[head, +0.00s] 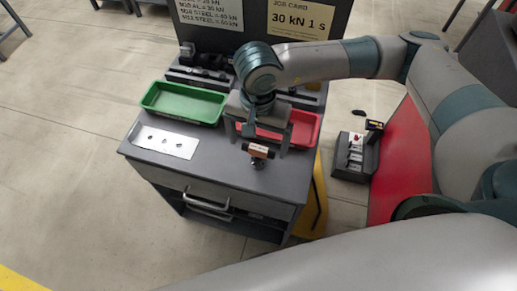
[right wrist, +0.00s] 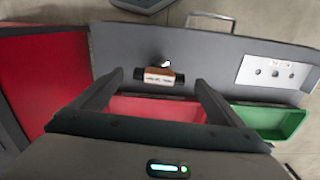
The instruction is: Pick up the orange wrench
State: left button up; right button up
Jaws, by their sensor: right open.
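The orange wrench (head: 258,151) appears as a short tool with an orange-brown middle, a pale label and dark ends. It lies on the grey cabinet top near its front edge. In the right wrist view the wrench (right wrist: 158,77) shows ahead of the fingers, near the middle of the gap between them. My right gripper (head: 257,143) is open and empty, pointing down over the cabinet top by the wrench. Its fingers (right wrist: 159,82) are spread wide to either side of the wrench, not visibly touching it. My left gripper is not in view.
A green tray (head: 147,99) stands at the back left, and a red tray (head: 311,126) stands behind my gripper, partly hidden. A white plate with holes (head: 166,142) lies at front left. Signs stand behind. A small dark device (head: 356,157) is to the right of the cabinet.

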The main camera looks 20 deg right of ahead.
aim_at(258, 148)
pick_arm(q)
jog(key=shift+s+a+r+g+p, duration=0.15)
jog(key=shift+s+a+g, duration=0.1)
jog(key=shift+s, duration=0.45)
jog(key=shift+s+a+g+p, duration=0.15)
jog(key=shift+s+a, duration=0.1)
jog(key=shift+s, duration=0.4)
pick_arm(e)
jog(key=shift+f, duration=1.45)
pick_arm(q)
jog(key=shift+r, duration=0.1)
pick_arm(e)
jog(key=shift+f+p, duration=0.5)
jog(key=shift+p, duration=0.1)
notch_tip(258, 148, down, 3)
jog(key=shift+d+p, duration=0.1)
jog(key=shift+p, duration=0.7)
jog(key=shift+f, duration=0.6)
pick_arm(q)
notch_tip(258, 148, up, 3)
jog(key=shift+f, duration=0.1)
pick_arm(e)
jog(key=shift+w, duration=0.1)
jog(key=c, duration=1.5)
